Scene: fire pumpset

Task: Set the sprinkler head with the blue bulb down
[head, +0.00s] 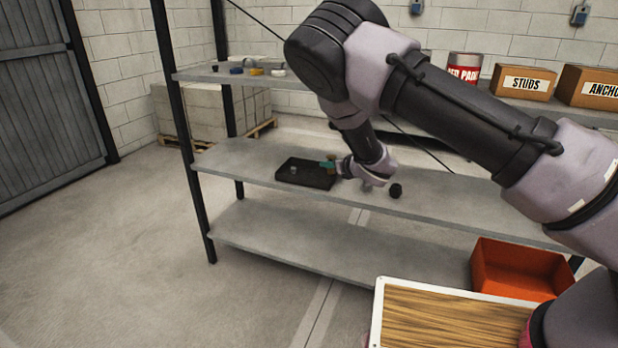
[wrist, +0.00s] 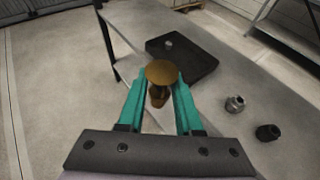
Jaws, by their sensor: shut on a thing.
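My gripper (wrist: 160,88) has teal fingers and is shut on a brass-coloured sprinkler head (wrist: 161,72). The head has a round flat disc on top and a darker body between the fingers. Its bulb colour cannot be made out. In the head view my gripper (head: 328,164) is over the right part of a black tray (head: 318,184) on the middle shelf, with the held sprinkler head (head: 331,168) small at its tip. The tray (wrist: 207,66) lies beyond the fingers in the wrist view. A small grey piece (head: 293,170) sits in the tray's left part.
A black round fitting (head: 396,190) stands on the middle shelf (head: 440,202) right of the tray; a grey fitting (wrist: 235,104) stands near it. The upper shelf holds tape rolls (head: 255,71), a paint can (head: 465,67) and boxes (head: 525,83). An orange bin (head: 512,272) is lower right.

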